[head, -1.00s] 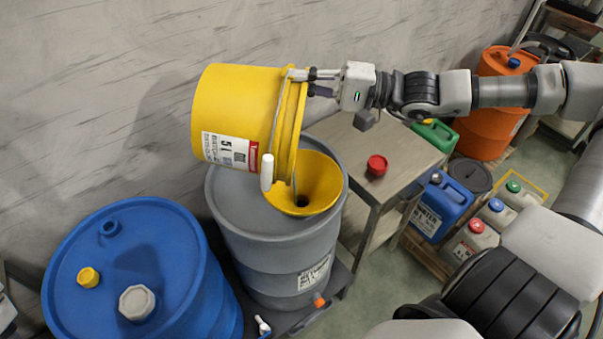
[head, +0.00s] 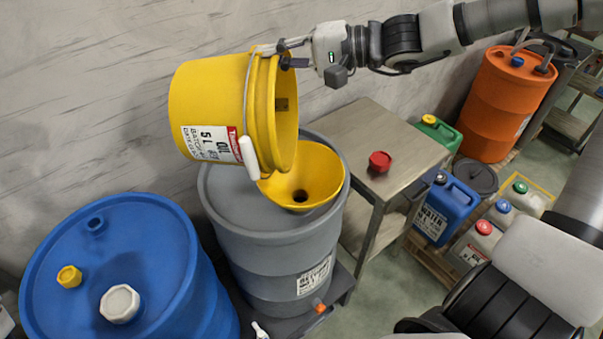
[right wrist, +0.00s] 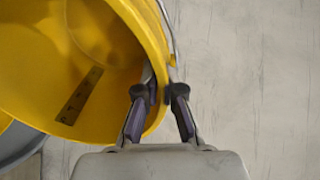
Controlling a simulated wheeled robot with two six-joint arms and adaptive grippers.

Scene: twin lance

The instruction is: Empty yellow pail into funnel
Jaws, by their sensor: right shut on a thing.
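The yellow pail (head: 208,95), with a white and red label and a white handle grip, is tilted on its side with its mouth facing right. My right gripper (head: 290,56) is shut on the pail's rim and holds it in the air. The yellow funnel (head: 325,178) sits on top of the grey drum (head: 285,255). The pail's lower rim is over the funnel's left part. In the right wrist view, the fingers (right wrist: 158,103) pinch the rim of the pail (right wrist: 105,35), whose visible inside shows a dark strip and no contents. My left gripper is not in view.
A blue drum (head: 150,265) stands at the lower left. A metal table (head: 350,130) with a red cap (head: 380,161) is right of the grey drum. Several jerrycans and an orange drum (head: 510,105) stand further right. The wall is behind.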

